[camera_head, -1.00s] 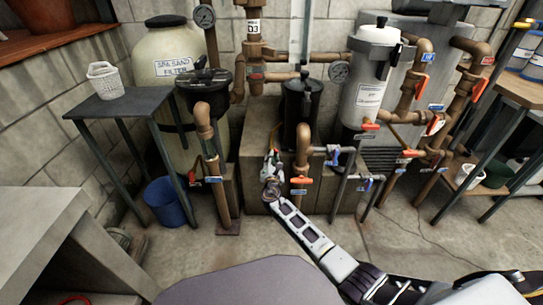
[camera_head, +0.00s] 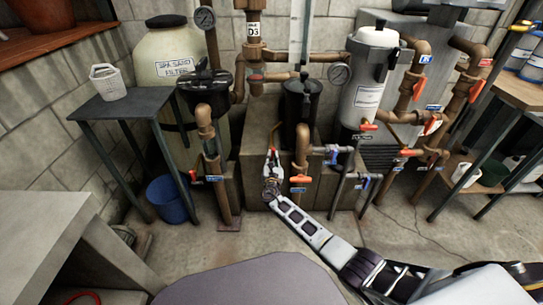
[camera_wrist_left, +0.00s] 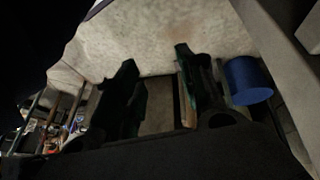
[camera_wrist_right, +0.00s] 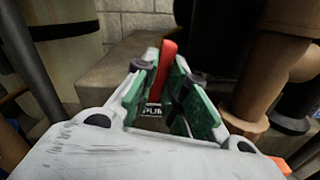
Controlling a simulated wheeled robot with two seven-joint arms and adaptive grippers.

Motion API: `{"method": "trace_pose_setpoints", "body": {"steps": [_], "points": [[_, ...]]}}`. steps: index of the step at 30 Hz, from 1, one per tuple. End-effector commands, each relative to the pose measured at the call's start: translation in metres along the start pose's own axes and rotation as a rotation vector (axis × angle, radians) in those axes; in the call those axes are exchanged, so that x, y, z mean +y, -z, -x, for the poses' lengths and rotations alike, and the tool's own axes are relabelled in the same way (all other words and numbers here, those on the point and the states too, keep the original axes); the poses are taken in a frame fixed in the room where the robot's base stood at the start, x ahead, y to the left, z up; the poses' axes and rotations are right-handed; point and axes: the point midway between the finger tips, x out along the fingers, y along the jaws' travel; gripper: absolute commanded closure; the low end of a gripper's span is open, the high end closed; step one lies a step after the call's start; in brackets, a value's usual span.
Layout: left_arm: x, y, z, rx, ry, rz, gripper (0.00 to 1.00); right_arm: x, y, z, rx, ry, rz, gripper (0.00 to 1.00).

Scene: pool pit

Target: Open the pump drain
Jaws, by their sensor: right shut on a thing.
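A red lever handle (camera_wrist_right: 167,62) stands upright between the green-padded fingers of my right gripper (camera_wrist_right: 160,95) in the right wrist view. The gripper is shut on it. A label reading "PUM..." (camera_wrist_right: 153,111) shows behind the fingers, partly hidden. In the head view my right gripper (camera_head: 272,165) is in front of the concrete block (camera_head: 250,175), left of the black pump strainer's pipe (camera_head: 302,145). The valve body under the handle is hidden. My left gripper (camera_wrist_left: 163,95) is open and empty in the dark left wrist view, its fingers well apart.
An orange-handled valve (camera_head: 300,179) is close to the right of my right gripper. Another pipe with an orange valve (camera_head: 193,176) stands to its left. A blue bucket (camera_head: 168,198) sits by the dark table (camera_head: 150,104). A grey counter (camera_head: 45,225) is front left.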

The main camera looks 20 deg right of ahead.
Motion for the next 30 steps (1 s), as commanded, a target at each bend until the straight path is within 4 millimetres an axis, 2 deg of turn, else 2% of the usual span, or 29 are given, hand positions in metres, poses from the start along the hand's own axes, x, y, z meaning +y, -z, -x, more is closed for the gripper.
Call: {"method": "trace_pose_setpoints", "body": {"steps": [10,18,29,30], "points": [[-0.001,0.012,0.026,-0.032,0.022,-0.007,0.61,0.0,0.0,0.001,0.003,0.0,0.148,1.0],[-0.003,0.013,0.045,-0.068,0.04,-0.013,0.61,0.0,0.001,0.001,0.003,0.0,0.261,1.0],[-0.004,0.014,0.052,-0.079,0.049,-0.02,0.61,-0.001,0.002,0.001,0.002,0.0,0.296,1.0],[-0.004,0.014,0.052,-0.079,0.049,-0.02,0.61,-0.001,0.002,0.001,0.002,0.0,0.296,0.83]]}}
